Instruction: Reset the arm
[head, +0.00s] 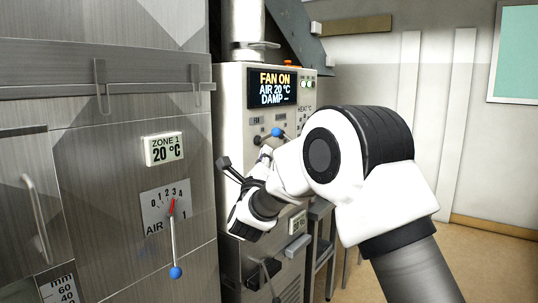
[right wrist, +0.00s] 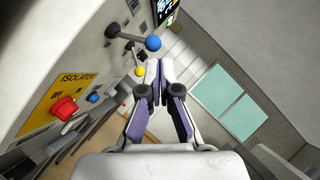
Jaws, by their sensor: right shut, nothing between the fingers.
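My right arm (head: 375,175) reaches in from the lower right in the head view, bent in front of the control cabinet (head: 233,95). My right gripper (right wrist: 160,72) is shut and empty in the right wrist view. Its tips are to the right of a lever with a blue ball (right wrist: 153,43) and a lever with a yellow ball (right wrist: 139,71). The blue ball (head: 276,132) also shows in the head view, just above my arm. I cannot tell the exact gap between tips and levers. My left gripper is not in view.
The cabinet display (head: 276,88) reads FAN ON, AIR 20 °C, DAMP. A red isolator button (right wrist: 65,108) is on the panel. A metal dryer front (head: 100,150) on the left has an air lever with a blue knob (head: 176,272). Open floor (head: 480,260) shows at right.

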